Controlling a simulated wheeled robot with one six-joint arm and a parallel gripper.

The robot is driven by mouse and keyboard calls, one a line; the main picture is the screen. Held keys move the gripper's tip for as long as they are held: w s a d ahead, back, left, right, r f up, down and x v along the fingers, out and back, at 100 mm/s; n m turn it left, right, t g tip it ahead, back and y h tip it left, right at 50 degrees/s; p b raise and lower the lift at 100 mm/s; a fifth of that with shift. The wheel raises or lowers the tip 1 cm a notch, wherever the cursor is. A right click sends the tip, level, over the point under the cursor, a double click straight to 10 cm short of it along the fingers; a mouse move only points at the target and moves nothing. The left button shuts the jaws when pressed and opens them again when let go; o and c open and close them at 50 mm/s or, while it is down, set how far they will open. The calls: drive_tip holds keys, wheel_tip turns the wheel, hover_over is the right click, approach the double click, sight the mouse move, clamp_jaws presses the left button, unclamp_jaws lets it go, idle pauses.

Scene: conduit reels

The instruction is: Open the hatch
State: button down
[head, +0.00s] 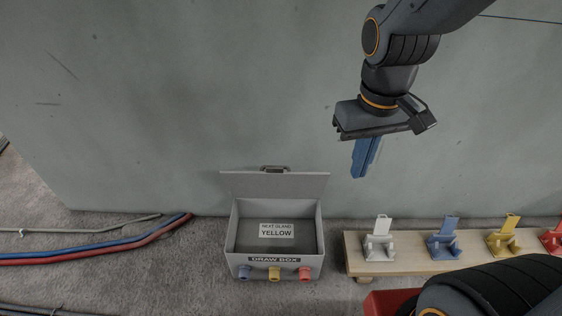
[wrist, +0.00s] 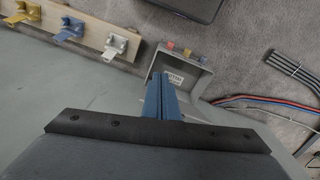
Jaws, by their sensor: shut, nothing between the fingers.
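The draw box (head: 230,240) is a grey box on the floor against the wall, labelled "DRAW BOX" on its front. Its hatch (head: 255,186), a grey lid with a dark handle on its far edge, stands raised at the back. Inside lies a card (head: 276,230) reading "NEXT GLAND YELLOW". Blue, yellow and red glands stick out along the front. My gripper (head: 362,172), with blue fingers, is shut and empty, above and right of the box, apart from it. In the wrist view the box (wrist: 200,80) shows beyond my fingers (wrist: 161,100), which hide part of it.
A wooden board (head: 355,262) at right carries white, blue, yellow and red stands (head: 379,245). Blue and red conduits (head: 90,257) run along the floor at left.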

drive_tip(key=w+f+n+t, duration=0.2)
drive_tip(key=w+f+n, duration=0.25)
drive_tip(key=w, duration=0.75)
drive_tip(key=n+t+y+p, duration=0.15)
drive_tip(key=n+y, duration=0.25)
drive_tip(key=n, duration=0.6)
approach(276, 180)
drive_tip(key=shift+t, duration=0.35)
drive_tip(key=w, duration=0.1)
drive_tip(key=w+d+f, duration=0.1)
drive_tip(key=w+f, duration=0.1)
drive_tip(key=w, duration=0.1)
drive_tip(key=shift+d+f, duration=0.25)
drive_tip(key=shift+w+r, duration=0.1)
drive_tip(key=shift+w, duration=0.05)
